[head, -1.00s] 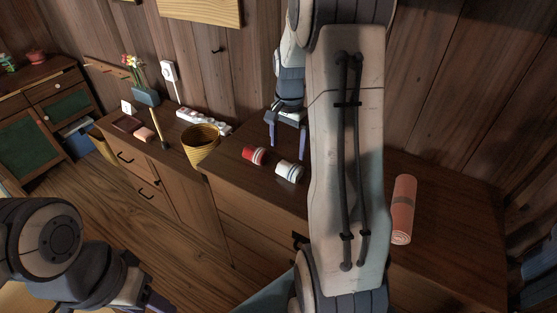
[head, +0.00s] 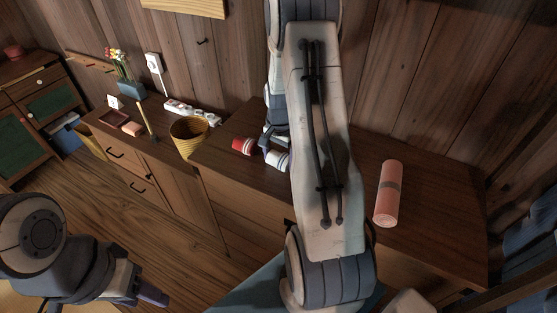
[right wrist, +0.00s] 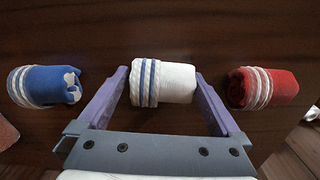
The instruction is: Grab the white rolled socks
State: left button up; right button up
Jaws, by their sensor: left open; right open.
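The white rolled socks (right wrist: 178,82), with blue stripes at the cuff, lie on the dark wooden cabinet top. They also show in the head view (head: 278,161), partly covered by my right arm. My right gripper (right wrist: 161,76) is open, with one purple finger on each side of the white roll. I cannot tell whether the fingers touch it. In the head view my right gripper (head: 268,148) is at the white roll, partly hidden. My left gripper (head: 150,294) is open at the lower left, far from the socks.
Red rolled socks (right wrist: 262,88) lie right of the white roll in the wrist view, blue rolled socks (right wrist: 45,86) left. A pink roll (head: 388,194) lies on the cabinet (head: 440,220). A yellow basket (head: 188,137) stands left of the socks.

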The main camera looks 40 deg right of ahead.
jog(key=c, duration=1)
jog(key=shift+r, duration=0.2)
